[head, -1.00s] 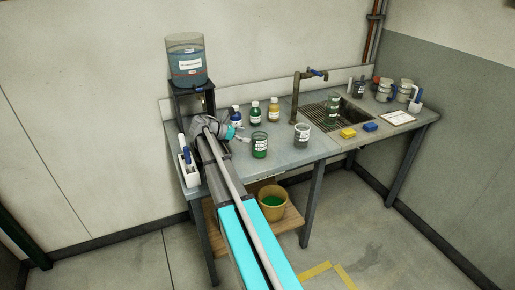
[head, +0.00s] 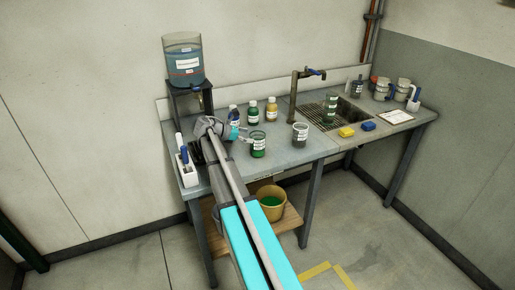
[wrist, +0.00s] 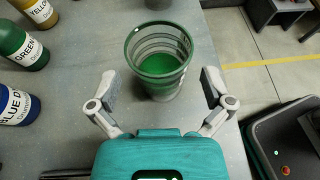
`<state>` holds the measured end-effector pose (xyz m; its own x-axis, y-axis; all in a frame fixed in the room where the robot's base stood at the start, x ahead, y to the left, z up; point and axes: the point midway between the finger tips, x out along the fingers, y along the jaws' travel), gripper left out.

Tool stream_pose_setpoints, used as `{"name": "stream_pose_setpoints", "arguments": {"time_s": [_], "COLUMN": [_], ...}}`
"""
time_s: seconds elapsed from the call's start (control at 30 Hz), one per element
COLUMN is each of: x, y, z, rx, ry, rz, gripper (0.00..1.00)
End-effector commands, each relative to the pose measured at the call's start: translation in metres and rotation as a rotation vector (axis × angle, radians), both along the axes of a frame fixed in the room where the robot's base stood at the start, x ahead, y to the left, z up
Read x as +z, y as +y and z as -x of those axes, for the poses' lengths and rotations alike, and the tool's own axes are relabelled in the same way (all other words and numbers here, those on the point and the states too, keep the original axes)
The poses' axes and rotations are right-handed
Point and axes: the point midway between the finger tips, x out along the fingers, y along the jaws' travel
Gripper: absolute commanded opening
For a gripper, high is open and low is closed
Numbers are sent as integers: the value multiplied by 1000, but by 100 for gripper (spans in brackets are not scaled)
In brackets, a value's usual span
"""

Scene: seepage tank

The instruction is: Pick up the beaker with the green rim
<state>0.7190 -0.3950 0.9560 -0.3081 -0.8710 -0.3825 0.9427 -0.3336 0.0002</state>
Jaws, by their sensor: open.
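A clear beaker with a green rim (wrist: 136,38) and green liquid in its bottom stands upright on the grey bench. My gripper (wrist: 160,84) is open, one finger on each side of this beaker, with gaps showing between the fingers and the glass. In the head view, the beaker (head: 258,147) stands just right of my gripper (head: 242,135), near the front of the bench. Another green-marked beaker (head: 330,108) stands at the sink, and a grey-looking beaker (head: 300,133) stands to the right of the near one.
Blue, green (wrist: 24,45) and yellow dye bottles stand left of the beaker in the wrist view. A water tank (head: 184,62) on a stand is at the bench's left end.

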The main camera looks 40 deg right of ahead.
Motion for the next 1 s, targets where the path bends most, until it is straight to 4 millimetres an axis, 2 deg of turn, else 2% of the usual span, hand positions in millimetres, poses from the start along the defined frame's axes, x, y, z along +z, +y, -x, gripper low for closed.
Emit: {"name": "stream_pose_setpoints", "arguments": {"time_s": [0.2,0.4,1.0], "x": [-13,-18,-18], "y": [-22,-36,-37], "z": [7,12,12], "rx": [-2,0,1], "ry": [1,1,1], "rz": [0,0,0], "gripper": [100,100,100]}}
